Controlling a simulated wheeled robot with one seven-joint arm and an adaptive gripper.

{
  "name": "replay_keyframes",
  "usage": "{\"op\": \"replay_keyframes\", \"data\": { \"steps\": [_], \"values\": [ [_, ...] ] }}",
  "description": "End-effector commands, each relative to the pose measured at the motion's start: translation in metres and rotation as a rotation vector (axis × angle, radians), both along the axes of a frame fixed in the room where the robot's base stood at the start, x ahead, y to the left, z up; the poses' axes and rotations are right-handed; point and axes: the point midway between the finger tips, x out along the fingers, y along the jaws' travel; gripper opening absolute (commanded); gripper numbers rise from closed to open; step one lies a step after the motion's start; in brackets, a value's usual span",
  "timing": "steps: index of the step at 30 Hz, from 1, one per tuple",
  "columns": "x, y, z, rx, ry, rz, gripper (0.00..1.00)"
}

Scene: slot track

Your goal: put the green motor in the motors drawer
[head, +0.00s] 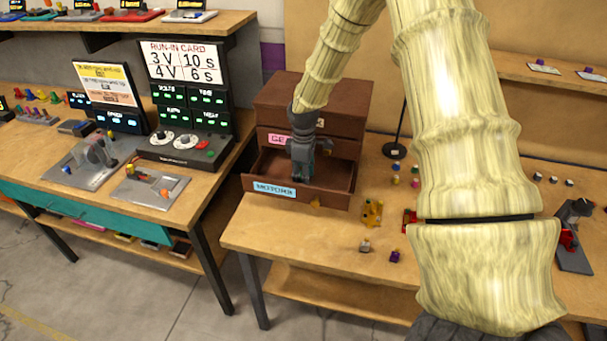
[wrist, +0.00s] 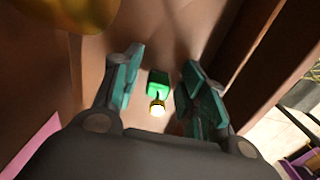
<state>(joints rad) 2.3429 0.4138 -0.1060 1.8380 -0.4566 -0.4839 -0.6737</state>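The motors drawer (head: 268,188) is pulled open at the bottom of a brown cabinet, with a blue "MOTORS" label on its front. My gripper (head: 301,180) points down into the drawer. In the wrist view my gripper (wrist: 160,72) is open, with a gap on each side of the green motor. The green motor (wrist: 158,82) lies between and below the two fingers, over the brown drawer floor, its brass-coloured end towards the camera. In the head view the motor is hidden by my gripper and the drawer walls.
The pink-labelled drawer (head: 275,138) above is closed. Small motors and parts, including a purple one (head: 395,256) and a yellow piece (head: 371,213), stand on the bench (head: 300,232) to the right. A black stand (head: 395,150) rises beside the cabinet.

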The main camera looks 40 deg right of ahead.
Motion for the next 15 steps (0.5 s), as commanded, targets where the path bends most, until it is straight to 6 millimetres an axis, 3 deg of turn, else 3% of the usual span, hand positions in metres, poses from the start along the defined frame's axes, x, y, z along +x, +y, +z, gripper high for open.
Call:
{"op": "replay_keyframes", "data": {
  "steps": [9,15],
  "values": [
    [0.000,0.000,0.005,0.000,-0.001,0.000,0.42],
    [0.001,0.000,0.023,0.000,-0.003,0.000,0.42]
  ]
}}
